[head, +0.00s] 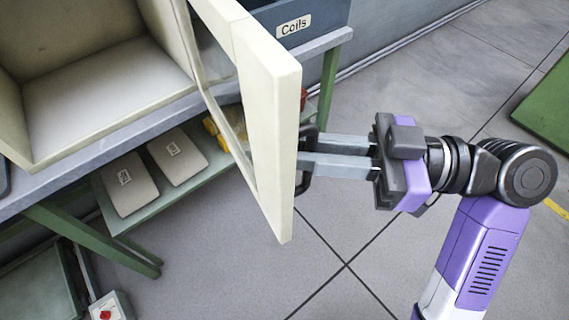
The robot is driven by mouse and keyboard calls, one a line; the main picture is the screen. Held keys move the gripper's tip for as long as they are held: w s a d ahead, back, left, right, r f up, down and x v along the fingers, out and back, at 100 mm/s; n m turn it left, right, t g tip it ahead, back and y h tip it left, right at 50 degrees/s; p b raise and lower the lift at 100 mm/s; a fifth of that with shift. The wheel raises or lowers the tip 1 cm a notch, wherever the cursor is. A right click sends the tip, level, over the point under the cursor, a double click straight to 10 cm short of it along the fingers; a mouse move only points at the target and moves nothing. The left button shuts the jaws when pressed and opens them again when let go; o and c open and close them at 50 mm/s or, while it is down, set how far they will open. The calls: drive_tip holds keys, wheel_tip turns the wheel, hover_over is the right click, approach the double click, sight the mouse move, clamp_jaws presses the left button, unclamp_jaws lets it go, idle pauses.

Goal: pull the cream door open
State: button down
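The cream door (272,110) is a framed panel with an opening in its middle. It stands swung well out from the cream cabinet (100,95) at the left, whose inside is open to view and looks empty. A dark handle (304,184) sits on the door's outer face, partly hidden by the fingers and the door edge. My gripper (304,153) reaches in from the right, its two grey fingers close together on the handle's middle. The fingertips' contact is partly hidden.
The cabinet stands on a grey-topped bench with green legs (90,238). Its lower shelf holds two pale panels (126,182) and yellow items (228,130). A blue bin labelled Coils (300,22) stands behind the door. Grey floor (350,235) is clear around my arm.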

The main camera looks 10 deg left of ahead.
drive_tip(key=shift+w+d+n+g, duration=0.4)
drive_tip(key=shift+w+d+g, duration=0.2)
drive_tip(key=shift+w+d, duration=0.4)
drive_tip(key=c, duration=1.5)
unclamp_jaws()
drive_tip(key=shift+a, duration=0.1)
drive_tip(key=shift+o, duration=0.2)
drive_tip(key=w+d, duration=0.1)
drive_tip(key=d, duration=0.6)
drive_tip(key=shift+w+d, duration=0.15)
drive_tip(key=shift+d, duration=0.2)
